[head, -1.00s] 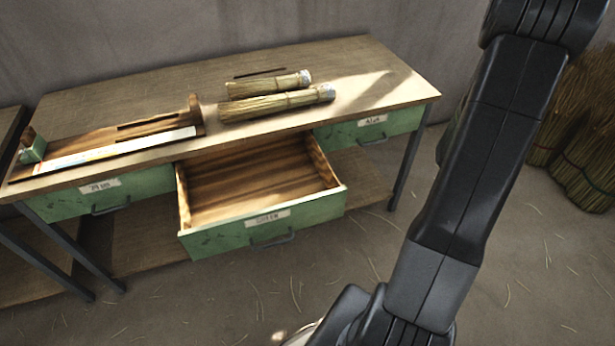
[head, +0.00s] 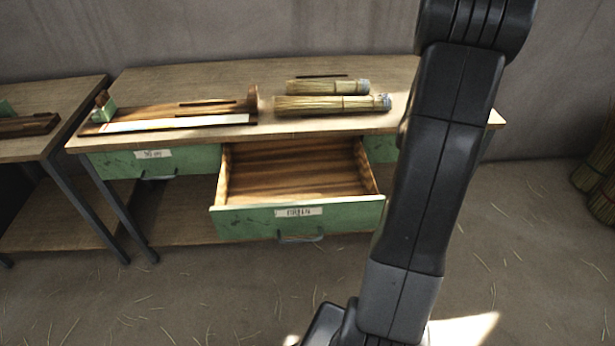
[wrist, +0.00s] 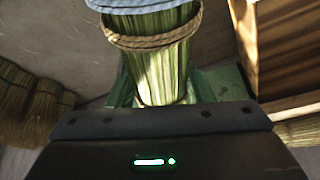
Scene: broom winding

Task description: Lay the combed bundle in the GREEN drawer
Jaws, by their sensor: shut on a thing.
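My gripper (wrist: 163,101) is shut on a bundle of green-yellow stalks (wrist: 160,68) in the wrist view. The bundle has a brown twine tie and a blue-grey band at its far end. In the head view the gripper and held bundle are not visible; only my dark arm shows. The open drawer (head: 298,215) is the middle one under the workbench. It has a green front with a white label, too blurred to read surely, and a bare wooden inside that looks empty.
Two tied bundles (head: 332,104) lie on the workbench top (head: 200,75), right of a wooden tray (head: 180,112) with a pale strip. A closed green drawer (head: 190,160) is left of the open one. Another bench (head: 60,100) stands at left. Straw lies scattered on the floor.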

